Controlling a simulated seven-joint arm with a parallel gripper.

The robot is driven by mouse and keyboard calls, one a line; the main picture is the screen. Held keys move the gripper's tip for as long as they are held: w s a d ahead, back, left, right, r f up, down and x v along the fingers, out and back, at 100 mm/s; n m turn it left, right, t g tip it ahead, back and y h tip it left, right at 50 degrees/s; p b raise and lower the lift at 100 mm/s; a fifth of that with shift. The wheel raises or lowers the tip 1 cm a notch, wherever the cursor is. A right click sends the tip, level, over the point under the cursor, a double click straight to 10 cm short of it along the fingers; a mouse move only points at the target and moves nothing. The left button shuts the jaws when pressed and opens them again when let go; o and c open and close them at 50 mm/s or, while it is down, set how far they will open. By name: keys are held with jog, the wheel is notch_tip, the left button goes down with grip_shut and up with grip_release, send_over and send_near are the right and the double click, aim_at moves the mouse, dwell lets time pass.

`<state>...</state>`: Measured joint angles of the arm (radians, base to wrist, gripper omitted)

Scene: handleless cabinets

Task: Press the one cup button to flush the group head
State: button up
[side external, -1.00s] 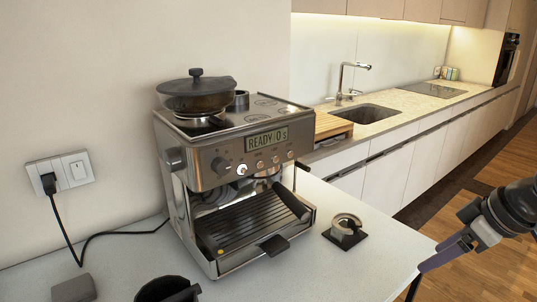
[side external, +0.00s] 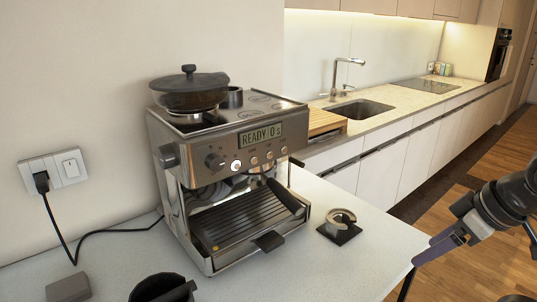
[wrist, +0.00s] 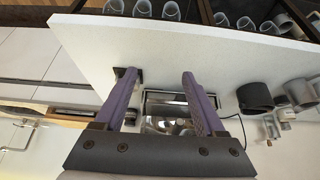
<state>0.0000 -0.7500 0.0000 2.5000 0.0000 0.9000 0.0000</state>
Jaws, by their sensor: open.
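The espresso machine (side external: 235,170) stands on the white counter at the centre of the side view. Its display reads "READY 0s". A row of small round buttons sits under the display, with one lit white button (side external: 236,166) at the row's left end; I cannot read the button labels. In the wrist view the machine (wrist: 168,112) is partly hidden behind the fingers. My gripper (side external: 425,252) is at the lower right of the side view, well apart from the machine. In the wrist view my gripper (wrist: 158,80) has its two purple fingers spread, with nothing between them.
A tamper stand (side external: 340,226) sits on the counter right of the machine. A black knock box (side external: 163,288) is at the front. The power cord (side external: 110,233) runs left to the socket. Counter room is free at front right.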

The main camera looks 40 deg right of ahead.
jog(key=c, duration=0.3)
jog(key=shift+s+a+n, duration=0.1)
jog(key=shift+n, duration=0.7)
jog(key=c, duration=0.5)
jog(key=w+r+n, duration=0.1)
jog(key=r+n, duration=0.1)
jog(key=w+a+r+n+y, duration=0.1)
jog(key=r+n, duration=0.1)
jog(key=w+a+r+n, duration=0.1)
jog(key=n, duration=0.1)
jog(key=shift+w+a+r, duration=0.1)
jog(key=shift+r, duration=0.3)
grip_shut()
jog(key=w+a+r+n+y, duration=0.3)
jog(key=w+r+n, duration=0.8)
jog(key=w, duration=0.5)
jog(key=shift+m+y, duration=0.3)
jog(key=shift+m, duration=0.6)
jog(key=w, duration=0.1)
jog(key=w+d, duration=0.1)
jog(key=w, duration=0.1)
jog(key=w+d+f, duration=0.1)
jog(key=shift+w, duration=0.4)
